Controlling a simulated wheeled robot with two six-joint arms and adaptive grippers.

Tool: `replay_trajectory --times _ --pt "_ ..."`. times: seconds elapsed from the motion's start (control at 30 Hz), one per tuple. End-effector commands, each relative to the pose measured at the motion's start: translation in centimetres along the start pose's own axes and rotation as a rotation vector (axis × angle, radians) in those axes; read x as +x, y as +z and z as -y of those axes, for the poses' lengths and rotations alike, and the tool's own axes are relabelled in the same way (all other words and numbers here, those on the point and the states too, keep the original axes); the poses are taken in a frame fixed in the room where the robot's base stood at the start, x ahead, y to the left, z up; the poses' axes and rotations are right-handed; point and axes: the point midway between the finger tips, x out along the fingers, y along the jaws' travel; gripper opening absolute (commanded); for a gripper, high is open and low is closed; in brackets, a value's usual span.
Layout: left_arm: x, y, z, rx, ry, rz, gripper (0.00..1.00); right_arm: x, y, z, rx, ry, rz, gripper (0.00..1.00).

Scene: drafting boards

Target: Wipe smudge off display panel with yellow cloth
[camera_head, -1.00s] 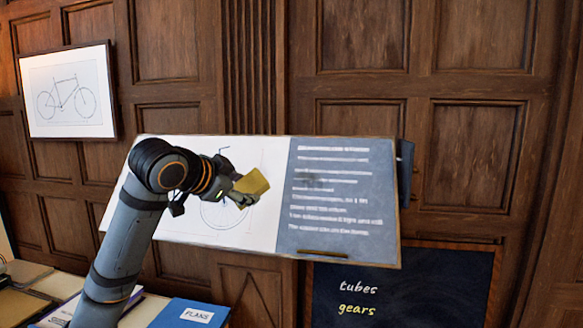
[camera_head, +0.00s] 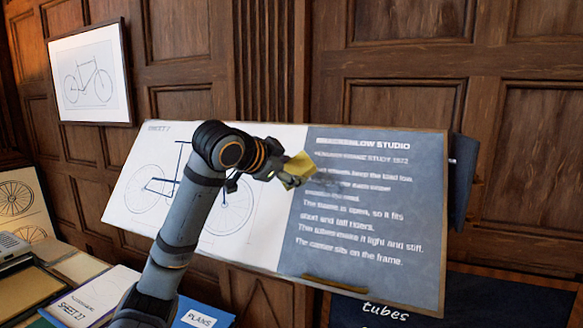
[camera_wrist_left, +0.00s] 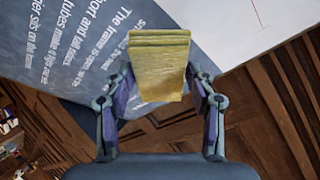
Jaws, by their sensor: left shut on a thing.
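My left gripper (camera_head: 292,178) is shut on a folded yellow cloth (camera_head: 300,165), which also shows between the fingers in the left wrist view (camera_wrist_left: 158,65). The display panel (camera_head: 390,265) is a tilted board with a white bicycle drawing on its left and a blue-grey text area on its right. The cloth is at the left edge of the text area; I cannot tell whether it touches the panel. A dark, blurry smudge (camera_head: 328,182) lies just right of the cloth, over some of the text lines. My right gripper is not in view.
A blue PLANS folder (camera_head: 205,315) and a SHEET 17 paper (camera_head: 90,300) lie on the table at lower left. A framed bicycle picture (camera_head: 92,75) hangs on the panelled wall. A dark board with lettering (camera_head: 480,300) stands below the panel at right.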

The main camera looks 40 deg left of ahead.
Motion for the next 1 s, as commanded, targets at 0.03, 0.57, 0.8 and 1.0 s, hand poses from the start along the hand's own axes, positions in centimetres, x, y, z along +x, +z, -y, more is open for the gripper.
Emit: replay_trajectory --times 0.03,0.57,0.8,1.0 --pt "0.7 0.2 -0.1 -0.002 0.005 0.001 0.30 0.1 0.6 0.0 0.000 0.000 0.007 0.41" --pt "4.4 1.3 -0.1 0.001 0.001 0.001 0.30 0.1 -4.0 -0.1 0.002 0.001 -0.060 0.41" --pt "4.4 1.3 -0.1 0.001 0.001 0.001 0.30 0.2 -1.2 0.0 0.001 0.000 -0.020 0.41" --pt "4.4 1.3 -0.1 0.000 0.001 0.001 0.30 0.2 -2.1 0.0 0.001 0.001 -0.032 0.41"
